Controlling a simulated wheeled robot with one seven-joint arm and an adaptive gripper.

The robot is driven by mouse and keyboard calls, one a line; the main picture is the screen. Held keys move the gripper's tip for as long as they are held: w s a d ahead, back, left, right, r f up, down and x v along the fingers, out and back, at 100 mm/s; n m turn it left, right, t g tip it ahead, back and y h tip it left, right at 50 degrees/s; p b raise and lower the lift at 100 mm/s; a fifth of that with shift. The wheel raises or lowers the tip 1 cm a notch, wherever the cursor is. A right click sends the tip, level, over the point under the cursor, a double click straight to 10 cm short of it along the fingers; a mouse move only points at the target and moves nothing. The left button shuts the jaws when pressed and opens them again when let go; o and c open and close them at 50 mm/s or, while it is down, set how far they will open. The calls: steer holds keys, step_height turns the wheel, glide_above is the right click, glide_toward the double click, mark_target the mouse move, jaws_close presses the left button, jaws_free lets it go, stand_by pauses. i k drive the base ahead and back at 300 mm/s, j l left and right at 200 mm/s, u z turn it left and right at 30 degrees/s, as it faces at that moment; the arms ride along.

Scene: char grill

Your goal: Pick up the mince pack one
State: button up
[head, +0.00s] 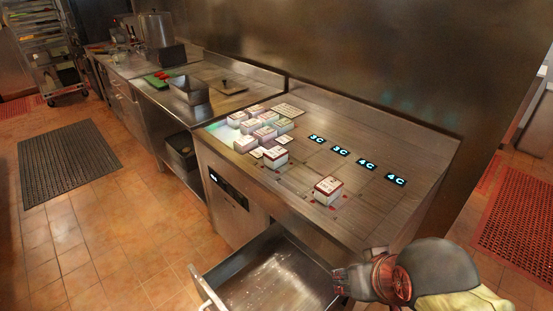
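Several small white packs with printed labels sit on the steel counter (345,150). Most form a cluster (262,131) at its left end. One pack with a dark red edge (275,158) is at the cluster's front right. Another red-edged pack (328,189) stands alone nearer to me. The labels are too small to read, so I cannot tell which is mince pack one. My gripper (343,282) is at the lower right, over or beside the open drawer's right side, apart from the packs. Its fingers are too small and dark to show their opening.
An open, empty-looking steel drawer (265,275) juts out below the counter. Lit displays (340,150) line the counter behind the lone pack. A metal container (189,90) stands on the farther counter. Floor with a dark mat (72,160) is clear at left.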

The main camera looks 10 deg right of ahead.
mark_target(276, 157)
steer(key=i+l+u, duration=0.15)
steer(key=l+u, duration=0.25)
steer(key=i+l+u, duration=0.1)
steer(key=l+u, duration=0.65)
steer(key=j, duration=0.1)
